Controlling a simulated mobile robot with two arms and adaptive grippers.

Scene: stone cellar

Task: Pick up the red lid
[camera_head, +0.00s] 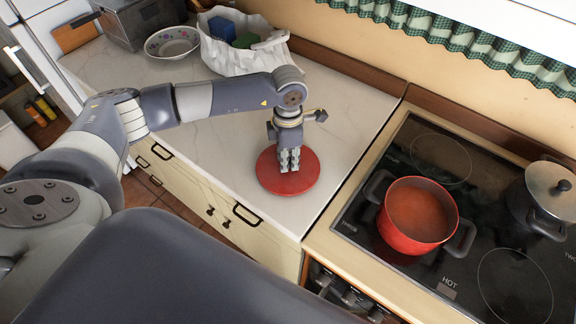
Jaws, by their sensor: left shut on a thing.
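The round red lid (305,180) lies on the white marbled counter (232,165), left of the stove. My left gripper (289,165) comes down over it from above and is shut at the lid's middle. The fingers hide whatever part they grasp there. The lid looks flat and close to the counter; whether it touches the counter I cannot tell. My right gripper is not in view.
An uncovered red pot (413,235) with orange contents stands on the black stove (375,228). A lidded dark pot (540,200) stands right of it. A patterned bowl (172,43) and white bag (215,55) are at the back. The counter's front edge is near the lid.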

